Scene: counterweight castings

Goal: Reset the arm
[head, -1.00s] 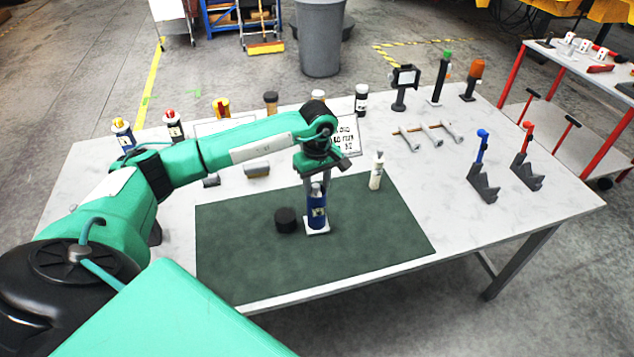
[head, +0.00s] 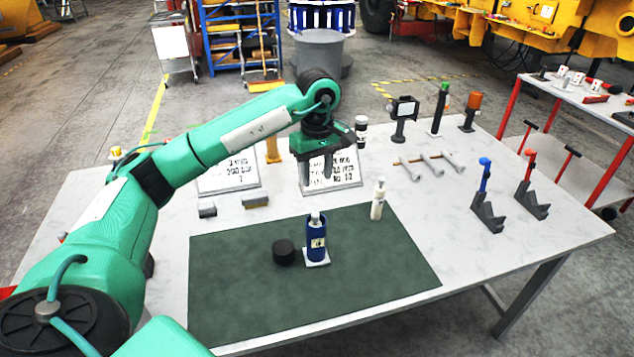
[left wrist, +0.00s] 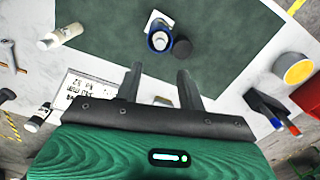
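My left gripper (head: 316,172) hangs above the table behind the green mat (head: 225,290), in front of a white sign (head: 346,170). In the left wrist view its two fingers (left wrist: 160,85) are apart with nothing between them. A blue bottle (head: 316,243) with a white top stands upright on a white square on the mat, apart from the gripper. It also shows in the left wrist view (left wrist: 159,42). A black round cap (head: 284,254) lies left of the bottle. My right gripper is not in view.
A white bottle (head: 378,200) stands at the mat's back right corner. Grey stands hold blue (head: 485,175) and red-orange (head: 530,165) tools at the right. Several metal bars (head: 428,162) lie near the back. The mat's front and right parts are clear.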

